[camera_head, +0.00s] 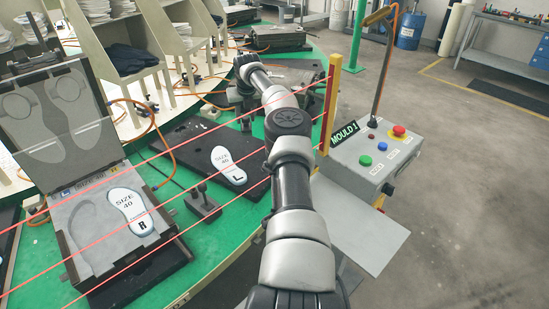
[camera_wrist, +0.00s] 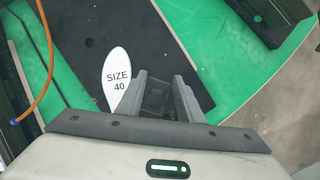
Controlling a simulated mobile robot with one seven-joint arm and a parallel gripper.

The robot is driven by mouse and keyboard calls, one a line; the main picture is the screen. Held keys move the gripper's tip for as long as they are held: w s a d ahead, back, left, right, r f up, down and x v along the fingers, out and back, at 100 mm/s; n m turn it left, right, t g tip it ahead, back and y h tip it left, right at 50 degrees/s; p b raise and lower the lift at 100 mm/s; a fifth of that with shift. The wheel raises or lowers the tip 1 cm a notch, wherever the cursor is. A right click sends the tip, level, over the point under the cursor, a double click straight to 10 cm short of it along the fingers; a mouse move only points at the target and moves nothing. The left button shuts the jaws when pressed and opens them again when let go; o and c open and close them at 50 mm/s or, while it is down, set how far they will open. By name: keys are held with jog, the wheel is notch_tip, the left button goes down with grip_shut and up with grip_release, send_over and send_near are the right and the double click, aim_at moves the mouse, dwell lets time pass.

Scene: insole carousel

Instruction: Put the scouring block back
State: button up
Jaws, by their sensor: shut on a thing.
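In the wrist view, the two grey fingers of my gripper (camera_wrist: 160,92) close on a dark grey block-like thing (camera_wrist: 157,103), which I take to be the scouring block. Its lower part and faces are hard to make out. A white insole marked SIZE 40 (camera_wrist: 116,72) lies on a black board just left of the fingers in that view. In the head view, my arm reaches up to the far middle, and the gripper and held thing are hard to separate from the dark fixtures behind.
An open mould (camera_head: 75,225) holds an R insole (camera_head: 136,212). An L insole (camera_head: 228,166) lies on a black board (camera_head: 182,141). A small dark knobbed fixture (camera_head: 203,206) stands between them. Red beams cross in front of the green table. A control box (camera_head: 380,158) is at right.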

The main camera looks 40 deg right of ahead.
jog(key=s+d+f+m, duration=0.1)
jog(key=s+d+f, duration=0.1)
jog(key=s+d, duration=0.55)
jog(key=f+b, duration=0.4)
jog(key=d+f+b, duration=0.1)
jog(key=f+b, duration=0.1)
jog(key=shift+w+f, duration=0.15)
jog(key=shift+f, duration=0.15)
jog(key=shift+a+f+b, duration=0.1)
jog(key=shift+f+b, duration=0.45)
jog(key=shift+f, duration=1.35)
jog(key=shift+f, duration=0.1)
jog(key=shift+f, duration=0.15)
jog(key=o, duration=1.1)
